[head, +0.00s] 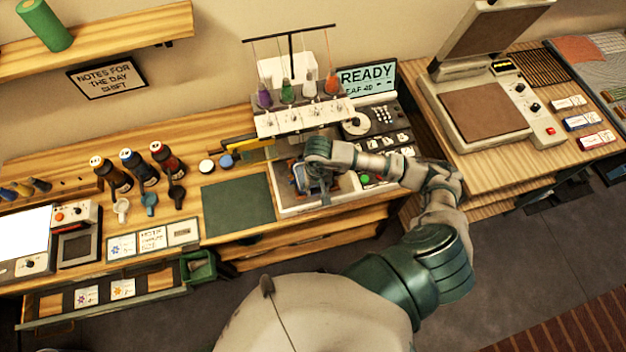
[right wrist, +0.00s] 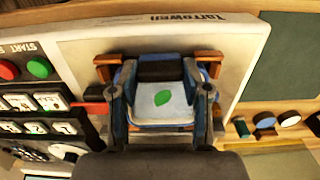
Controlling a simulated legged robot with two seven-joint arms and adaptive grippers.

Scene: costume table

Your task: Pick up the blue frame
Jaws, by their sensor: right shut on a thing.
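The blue frame (right wrist: 150,108) shows in the right wrist view as a rounded blue rim around white fabric with a green leaf on it. It lies over the pale bed of the embroidery machine (head: 292,118). My right gripper (right wrist: 162,92) has one finger on each side of the frame and is shut on it. In the head view my right gripper (head: 320,186) and hand cover much of the frame, with some blue (head: 300,176) showing at their left. Orange-brown brackets (right wrist: 205,60) stand by the frame's corners. My left gripper is not in view.
A dark green mat (head: 238,205) lies bare left of the machine. Bottles (head: 146,166) and small cups stand farther left. The control panel (head: 380,125) with its READY screen is at the machine's right. A press (head: 482,105) stands on the right table.

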